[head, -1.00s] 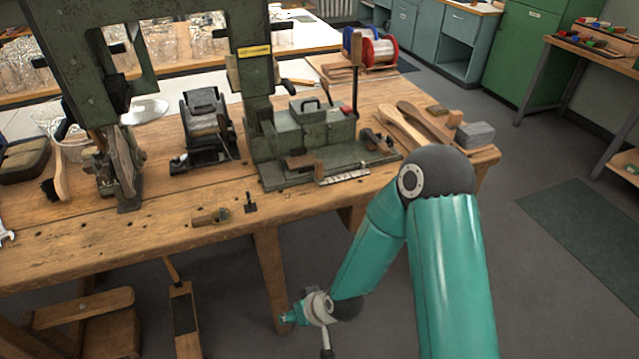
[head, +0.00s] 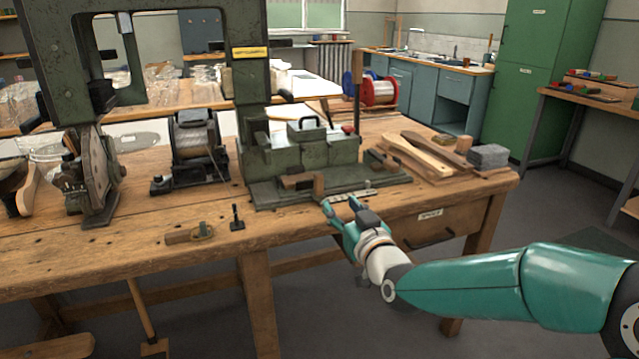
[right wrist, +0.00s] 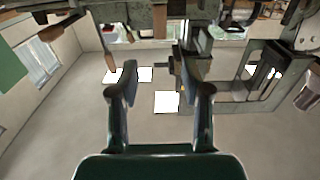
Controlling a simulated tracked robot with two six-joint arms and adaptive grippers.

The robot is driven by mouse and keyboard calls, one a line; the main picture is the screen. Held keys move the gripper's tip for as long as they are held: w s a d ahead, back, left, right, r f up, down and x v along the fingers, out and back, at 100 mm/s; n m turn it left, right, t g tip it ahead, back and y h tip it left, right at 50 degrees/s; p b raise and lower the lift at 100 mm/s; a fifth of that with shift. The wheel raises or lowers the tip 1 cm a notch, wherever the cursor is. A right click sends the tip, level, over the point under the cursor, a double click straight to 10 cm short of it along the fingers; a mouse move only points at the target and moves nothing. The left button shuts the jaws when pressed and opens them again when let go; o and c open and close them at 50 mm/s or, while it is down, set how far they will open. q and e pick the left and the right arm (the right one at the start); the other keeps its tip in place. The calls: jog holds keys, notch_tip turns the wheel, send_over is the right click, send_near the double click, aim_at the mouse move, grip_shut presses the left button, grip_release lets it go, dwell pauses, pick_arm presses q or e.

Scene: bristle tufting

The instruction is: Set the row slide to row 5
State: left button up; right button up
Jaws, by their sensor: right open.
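The green tufting machine (head: 300,150) stands on the workbench. Along the front of its base plate runs a low slide with an upright wooden block (head: 318,187) and a pale marked scale strip (head: 355,195). I cannot read the row numbers or tell the slide's setting. My right gripper (head: 331,209) is at the bench's front edge, just in front of the block and strip; I cannot tell whether it touches them. In the right wrist view its two fingers (right wrist: 158,80) are apart with nothing between them. My left gripper is not in view.
Wooden brush backs (head: 425,155) and a grey block (head: 488,156) lie at the bench's right end. A small black upright peg (head: 237,217) and a wooden-handled tool (head: 190,234) lie left of my right gripper. A drawer (head: 435,226) is below the bench edge.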

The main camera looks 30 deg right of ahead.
aim_at(320, 182)
jog(key=x, duration=1.4)
jog(key=shift+f, duration=0.1)
jog(key=shift+s, duration=0.1)
grip_shut()
